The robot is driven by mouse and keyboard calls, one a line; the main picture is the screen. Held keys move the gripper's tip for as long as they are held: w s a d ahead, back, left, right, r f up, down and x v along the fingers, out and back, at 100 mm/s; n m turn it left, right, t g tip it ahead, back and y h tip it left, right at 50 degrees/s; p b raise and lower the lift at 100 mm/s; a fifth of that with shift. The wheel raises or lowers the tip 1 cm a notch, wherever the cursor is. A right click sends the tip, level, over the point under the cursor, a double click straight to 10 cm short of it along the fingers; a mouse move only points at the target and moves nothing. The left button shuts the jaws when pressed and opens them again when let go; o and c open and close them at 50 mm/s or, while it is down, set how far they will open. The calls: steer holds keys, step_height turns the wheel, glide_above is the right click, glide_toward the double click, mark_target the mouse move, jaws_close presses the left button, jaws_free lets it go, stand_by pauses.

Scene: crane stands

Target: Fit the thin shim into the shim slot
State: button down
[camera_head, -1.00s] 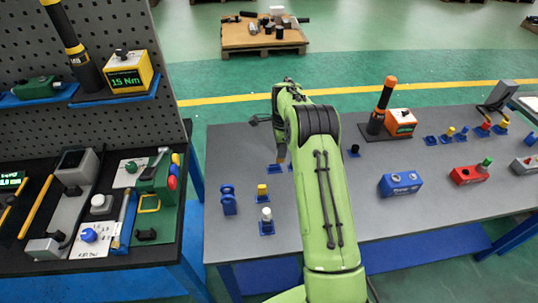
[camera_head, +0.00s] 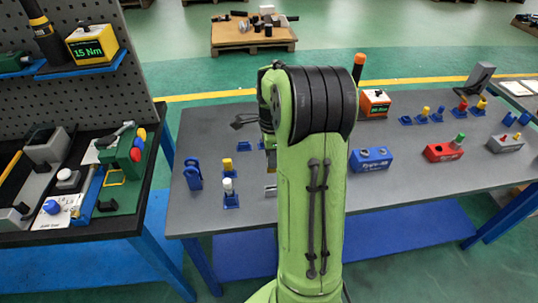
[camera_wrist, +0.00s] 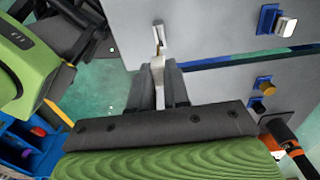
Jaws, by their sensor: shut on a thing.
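In the wrist view my gripper (camera_wrist: 160,88) is shut on a thin pale piece, which looks like the thin shim (camera_wrist: 157,63). It points up the picture, away from the fingers. Just past its tip is a small light grey part with a narrow dark opening (camera_wrist: 158,37), perhaps the shim slot. I cannot tell whether the tip touches it or enters it. In the head view a small grey part (camera_head: 270,190) shows on the table beside my arm. My arm hides most of the gripper there, and the shim cannot be made out.
On the grey table (camera_head: 225,240) are blue stands with yellow (camera_head: 227,163) and white (camera_head: 228,186) pegs. A blue block (camera_head: 370,159), a red block (camera_head: 445,151) and an orange box (camera_head: 375,103) stand to the right. A dark bench (camera_head: 105,228) with tools is at left.

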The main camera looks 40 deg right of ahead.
mark_target(272, 170)
steer(key=shift+f+b, duration=2.2)
steer(key=shift+f, duration=0.75)
steer(key=shift+f+b, duration=1.55)
steer(key=shift+f, duration=0.65)
steer(key=c, duration=1)
jaws_free()
steer(key=shift+r, duration=0.1)
step_height(272, 170, up, 5)
steer(key=p, duration=0.4)
steer(key=shift+r+p, duration=0.1)
steer(key=shift+p, duration=0.2)
